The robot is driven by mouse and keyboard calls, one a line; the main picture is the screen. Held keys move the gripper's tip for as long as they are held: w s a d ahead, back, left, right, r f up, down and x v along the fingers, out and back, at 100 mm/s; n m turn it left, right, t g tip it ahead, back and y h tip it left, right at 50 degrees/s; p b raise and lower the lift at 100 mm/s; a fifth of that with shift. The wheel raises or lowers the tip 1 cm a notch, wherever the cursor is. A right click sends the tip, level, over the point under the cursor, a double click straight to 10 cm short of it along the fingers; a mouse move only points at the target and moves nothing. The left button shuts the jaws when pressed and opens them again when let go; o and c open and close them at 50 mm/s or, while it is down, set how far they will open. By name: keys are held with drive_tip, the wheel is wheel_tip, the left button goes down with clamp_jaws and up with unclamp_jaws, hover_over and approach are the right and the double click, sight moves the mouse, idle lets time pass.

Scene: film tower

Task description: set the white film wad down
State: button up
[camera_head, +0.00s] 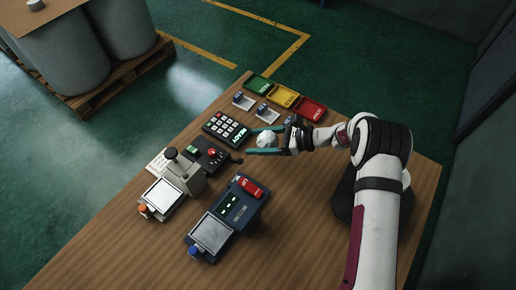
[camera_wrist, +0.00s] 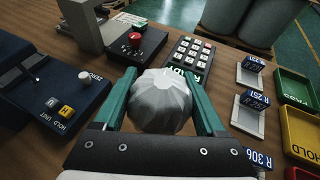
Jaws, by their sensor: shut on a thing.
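The white film wad (camera_head: 267,139) is a faceted, crumpled ball. It also shows in the wrist view (camera_wrist: 160,101), between the teal fingers. My gripper (camera_head: 257,141) is shut on it, with one finger on each side. It is over the wooden table (camera_head: 110,250), near the keypad (camera_head: 224,127). I cannot tell the exact gap between wad and table. Three trays lie along the far edge: green (camera_head: 258,84), yellow (camera_head: 283,96) and red (camera_head: 308,108). Small labelled stands (camera_head: 243,101) are in front of them; one reads R 251 in the wrist view (camera_wrist: 248,114).
A dark box with a red button (camera_head: 207,155) is left of my gripper. A beige device with a white plate (camera_head: 162,195) and a blue device (camera_head: 225,215) stand nearer the front. Grey drums (camera_head: 65,55) stand beyond the table. The table's front is clear.

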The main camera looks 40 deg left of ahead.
drive_tip(key=f, duration=0.4)
drive_tip(key=shift+s+a+f, duration=0.1)
drive_tip(key=shift+a+f, duration=0.05)
drive_tip(key=shift+a, duration=0.05)
drive_tip(key=shift+f, duration=0.1)
drive_tip(key=o, duration=1.3)
drive_tip(key=v, duration=1.2)
drive_tip(key=s+d+r+n+t+h, duration=0.1)
drive_tip(key=s+d+r+n+h, duration=0.15)
drive_tip(key=s+d+r, duration=0.45)
drive_tip(key=s+d+r+n+h, duration=0.2)
drive_tip(key=s+d+r+h, duration=0.15)
drive_tip(key=r, duration=0.55)
drive_tip(key=s+d+n+t+h, duration=0.1)
drive_tip(key=s+d, duration=0.3)
drive_tip(key=s, duration=0.1)
drive_tip(key=s+d+r+n+t+h, duration=0.1)
drive_tip(key=s+d+h, duration=0.1)
drive_tip(key=s+d, duration=0.3)
drive_tip(key=s+d+n+t+h, duration=0.1)
drive_tip(key=s+d, duration=0.3)
drive_tip(key=s, duration=0.1)
drive_tip(key=shift+s+d+r+n+t+h, duration=0.2)
drive_tip(key=shift+s+d+n+t+h, duration=0.1)
drive_tip(key=shift+s+t, duration=0.1)
